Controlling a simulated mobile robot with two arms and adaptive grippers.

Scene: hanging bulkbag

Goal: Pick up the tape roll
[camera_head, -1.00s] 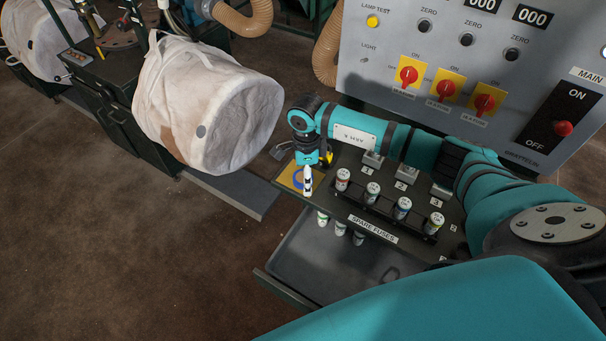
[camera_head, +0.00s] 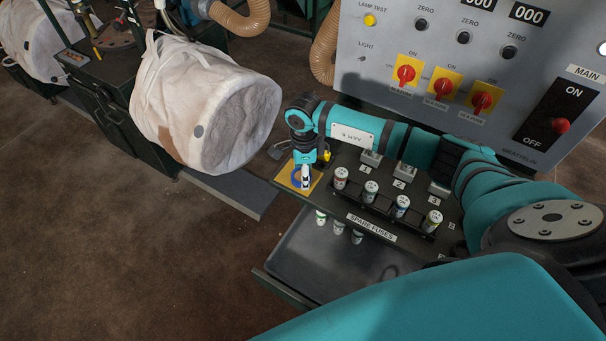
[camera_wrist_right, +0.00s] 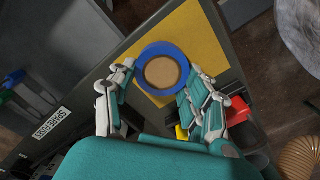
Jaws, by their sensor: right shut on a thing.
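The tape roll (camera_wrist_right: 141,76) is a blue ring with a tan middle. In the right wrist view it is over a yellow square, between the fingertips of my right gripper (camera_wrist_right: 160,84). In the head view the tape roll (camera_head: 296,177) shows as a bit of blue on the yellow square at the panel's left corner, partly covered by my right gripper (camera_head: 306,178). My right gripper points down and is shut on the roll. I cannot tell whether the roll is clear of the surface. My left gripper is not in view.
Several spare fuses (camera_head: 371,192) stand in a row right of the gripper. An open drawer (camera_head: 330,265) lies below the panel. The control panel (camera_head: 470,75) rises behind my right arm. A white bulk bag (camera_head: 190,100) hangs to the left. The floor at lower left is clear.

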